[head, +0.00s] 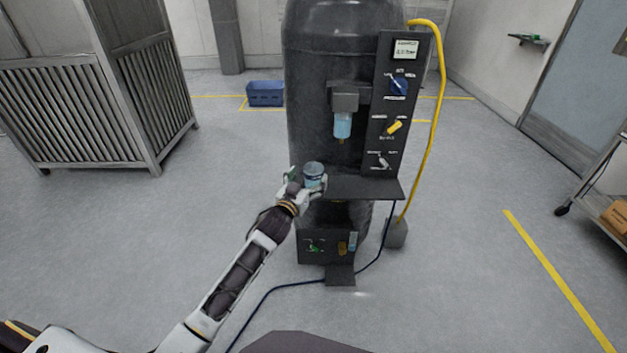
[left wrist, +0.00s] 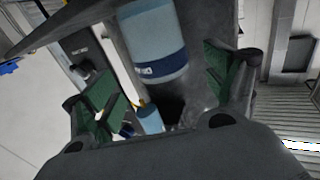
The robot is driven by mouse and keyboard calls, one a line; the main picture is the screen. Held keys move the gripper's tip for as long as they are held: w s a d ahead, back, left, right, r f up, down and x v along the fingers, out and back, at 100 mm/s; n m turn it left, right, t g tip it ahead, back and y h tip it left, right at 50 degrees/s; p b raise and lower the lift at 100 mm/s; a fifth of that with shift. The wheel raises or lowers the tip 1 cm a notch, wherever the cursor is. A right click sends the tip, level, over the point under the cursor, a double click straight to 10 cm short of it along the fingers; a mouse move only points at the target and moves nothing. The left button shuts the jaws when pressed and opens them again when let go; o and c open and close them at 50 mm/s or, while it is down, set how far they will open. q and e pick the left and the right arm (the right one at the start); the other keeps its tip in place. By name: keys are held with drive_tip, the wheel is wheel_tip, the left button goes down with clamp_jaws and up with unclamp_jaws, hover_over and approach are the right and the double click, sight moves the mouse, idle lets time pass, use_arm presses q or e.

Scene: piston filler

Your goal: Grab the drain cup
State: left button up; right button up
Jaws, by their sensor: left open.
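The drain cup (head: 313,170) is a small light-blue cup with a dark blue band, at the left end of the dark shelf (head: 375,188) on the machine. My left gripper (head: 308,183) is open at the cup, with its fingers to either side of it. In the left wrist view the cup (left wrist: 155,45) shows large between the green-padded fingers of the gripper (left wrist: 160,88), with a gap visible on the right. The cup's far side and its contact with the shelf are hidden. My right gripper is not in view.
A dark tank (head: 315,75) stands behind the shelf, with a clear blue filter bowl (head: 342,126) above it. A control panel (head: 396,135) and a yellow hose (head: 437,100) are at the right. A blue crate (head: 265,94) lies behind. Floor to the left is free.

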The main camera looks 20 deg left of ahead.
sight(309, 174)
use_arm(q)
drive_tip(key=shift+w+r, duration=0.15)
drive_tip(key=shift+w, duration=0.65)
drive_tip(key=shift+w+r, duration=0.1)
drive_tip(key=shift+w, duration=0.7)
drive_tip(key=shift+w+d, duration=0.15)
drive_tip(key=shift+w, duration=0.8)
drive_tip(key=c, duration=1.2)
